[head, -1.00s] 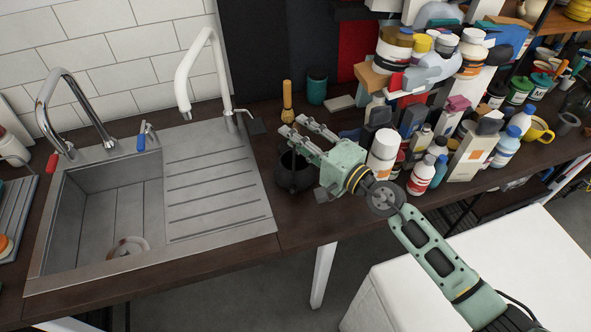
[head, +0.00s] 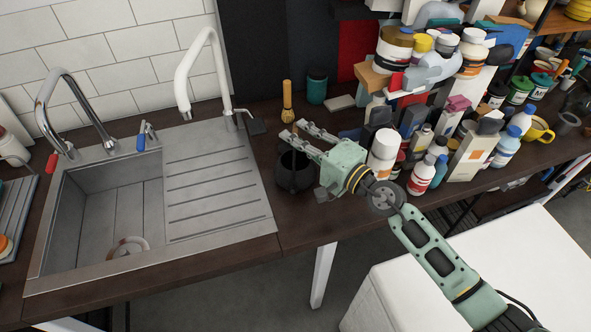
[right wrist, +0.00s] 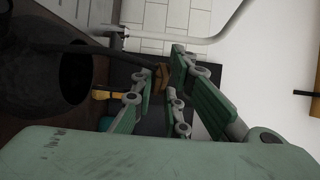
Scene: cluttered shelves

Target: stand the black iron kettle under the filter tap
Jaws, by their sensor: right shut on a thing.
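The black iron kettle (head: 294,174) is on the dark counter just right of the drainboard. In the right wrist view its dark round body (right wrist: 75,75) fills the left side, and its bar handle runs to my fingers. My right gripper (head: 294,130) is above the kettle, shut on the handle at a brown part. The fingers also show in the right wrist view (right wrist: 163,82). The white gooseneck tap (head: 205,65) rises behind the drainboard, left of the kettle, and its spout hangs over the back of the drainboard. The kettle's base is partly hidden. My left gripper is not in view.
A chrome tap (head: 75,105) stands behind the sink basin (head: 110,215). The ribbed drainboard (head: 215,190) is clear. A bamboo whisk (head: 287,100) and a dark green jar (head: 317,87) stand behind the kettle. Several crowded bottles (head: 422,175) stand right of my gripper.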

